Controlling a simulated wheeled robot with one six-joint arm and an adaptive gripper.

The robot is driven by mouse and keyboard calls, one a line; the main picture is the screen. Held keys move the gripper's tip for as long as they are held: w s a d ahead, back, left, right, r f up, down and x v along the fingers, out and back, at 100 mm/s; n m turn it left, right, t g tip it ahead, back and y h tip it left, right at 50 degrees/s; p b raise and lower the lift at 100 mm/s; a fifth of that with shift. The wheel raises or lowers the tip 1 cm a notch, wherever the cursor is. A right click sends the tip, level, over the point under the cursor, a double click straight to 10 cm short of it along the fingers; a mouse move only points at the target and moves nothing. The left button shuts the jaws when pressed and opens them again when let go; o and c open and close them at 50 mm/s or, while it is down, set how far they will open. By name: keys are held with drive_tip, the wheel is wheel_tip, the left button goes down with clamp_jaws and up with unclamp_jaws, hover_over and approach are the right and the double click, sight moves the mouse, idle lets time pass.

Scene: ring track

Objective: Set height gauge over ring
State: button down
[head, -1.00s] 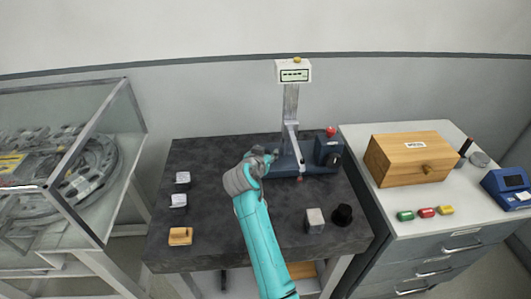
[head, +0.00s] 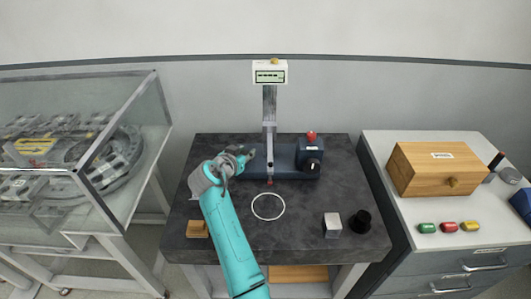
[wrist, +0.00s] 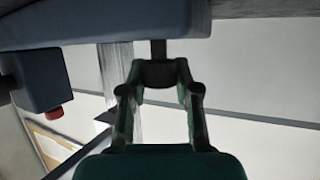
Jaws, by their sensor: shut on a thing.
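The height gauge stands upright on the dark table, with a blue base (head: 285,163), a grey column (head: 269,105) and a display head on top. Its probe tip (head: 270,182) hangs just behind the white ring (head: 268,219) marked on the table, not over it. My gripper (head: 248,154) is at the left end of the base, shut on a dark knob-like handle (wrist: 158,73). In the wrist view the gripper (wrist: 160,88) holds this handle between both fingers, with the blue base at upper left. The ring is not in the wrist view.
A metal cube (head: 332,224) and a black knob (head: 360,222) sit at the table's front right. A wooden block (head: 197,229) lies front left. A glass case (head: 125,140) stands left; a cabinet with a wooden box (head: 436,168) stands right.

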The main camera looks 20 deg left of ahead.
drive_tip(key=shift+s+a, duration=0.2)
drive_tip(key=shift+a, duration=0.3)
drive_tip(key=c, duration=0.8)
unclamp_jaws()
drive_tip(key=shift+a, duration=0.15)
drive_tip(key=shift+s+r, duration=0.1)
drive_tip(key=shift+s, duration=0.2)
drive_tip(key=v, duration=1.1)
drive_tip(key=shift+s, duration=0.15)
drive_tip(key=shift+r, duration=0.1)
